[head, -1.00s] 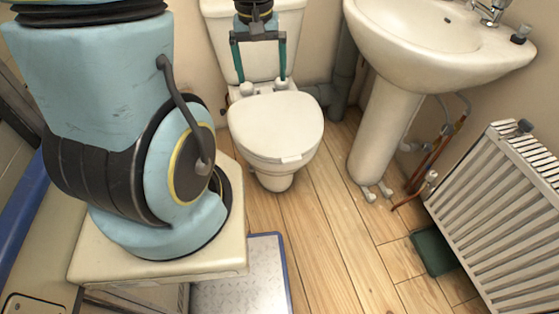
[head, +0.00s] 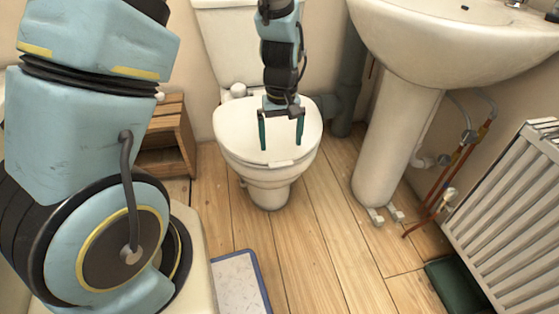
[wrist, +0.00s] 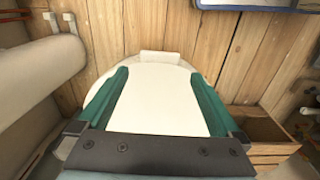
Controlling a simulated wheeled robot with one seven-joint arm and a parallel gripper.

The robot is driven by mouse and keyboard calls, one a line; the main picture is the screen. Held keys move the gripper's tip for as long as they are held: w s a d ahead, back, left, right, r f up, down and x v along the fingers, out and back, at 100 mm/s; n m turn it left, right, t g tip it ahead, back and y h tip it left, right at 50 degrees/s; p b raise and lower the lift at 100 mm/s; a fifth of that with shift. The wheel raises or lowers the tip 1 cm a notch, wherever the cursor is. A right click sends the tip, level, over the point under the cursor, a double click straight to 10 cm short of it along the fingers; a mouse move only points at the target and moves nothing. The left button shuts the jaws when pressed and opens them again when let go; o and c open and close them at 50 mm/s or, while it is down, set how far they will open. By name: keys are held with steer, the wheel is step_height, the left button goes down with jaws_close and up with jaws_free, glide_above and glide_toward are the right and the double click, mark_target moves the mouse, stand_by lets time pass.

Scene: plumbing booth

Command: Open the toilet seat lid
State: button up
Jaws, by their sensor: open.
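The white toilet (head: 269,187) stands at the back wall with its seat lid (head: 235,130) down. My gripper (head: 282,148) is over the front half of the lid, its two green fingers apart and empty, pointing towards the lid's front edge. In the wrist view the lid (wrist: 158,100) fills the space between the fingers, with a small tab (wrist: 161,57) at its front edge beyond the fingertips. I cannot tell whether the fingertips touch the lid. The lid's middle is partly hidden by my arm in the head view.
A white sink pedestal (head: 388,150) and a radiator (head: 510,200) stand to the right. A wooden crate (head: 168,140) is left of the toilet. A blue-edged mat (head: 240,285) lies on the front floor. The wooden floor before the toilet (head: 310,240) is clear.

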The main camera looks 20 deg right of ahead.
mark_target(281, 163)
step_height(281, 163, down, 7)
steer(key=shift+r+b, duration=0.1)
steer(key=shift+b, duration=0.65)
jaws_close()
stand_by(0.4)
